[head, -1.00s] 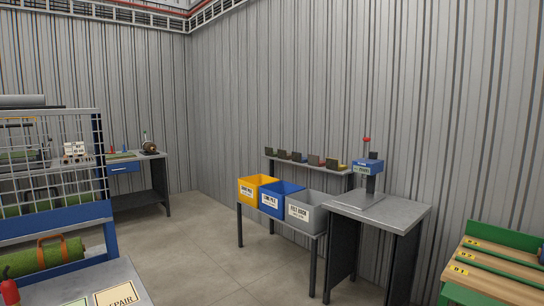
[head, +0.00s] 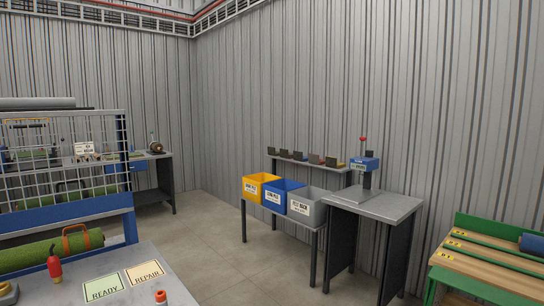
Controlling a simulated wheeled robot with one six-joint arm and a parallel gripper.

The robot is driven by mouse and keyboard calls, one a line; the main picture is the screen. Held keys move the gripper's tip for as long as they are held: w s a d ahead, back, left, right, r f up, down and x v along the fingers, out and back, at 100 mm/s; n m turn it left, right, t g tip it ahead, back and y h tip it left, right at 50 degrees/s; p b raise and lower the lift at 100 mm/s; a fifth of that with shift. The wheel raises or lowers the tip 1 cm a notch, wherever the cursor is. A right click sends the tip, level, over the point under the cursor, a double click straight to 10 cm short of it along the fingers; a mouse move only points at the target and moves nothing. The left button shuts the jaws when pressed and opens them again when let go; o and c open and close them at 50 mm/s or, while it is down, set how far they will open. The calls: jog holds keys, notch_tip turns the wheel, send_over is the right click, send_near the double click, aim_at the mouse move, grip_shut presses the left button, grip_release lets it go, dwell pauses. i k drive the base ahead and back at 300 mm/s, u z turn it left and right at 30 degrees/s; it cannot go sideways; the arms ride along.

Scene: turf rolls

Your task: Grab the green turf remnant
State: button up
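I cannot tell which green piece, if any, is the turf remnant. My gripper is not in view.
A grey workbench (head: 135,297) at the lower left carries a READY card (head: 103,288), a REPAIR card (head: 145,274) and a red bottle (head: 55,264). Open floor lies between.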

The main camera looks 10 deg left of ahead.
aim_at(271, 151)
jog(key=u, duration=0.4)
jog(key=i, duration=3.85)
jog(key=u, duration=1.25)
jog(key=i, duration=3.45)
jog(key=z, duration=2.65)
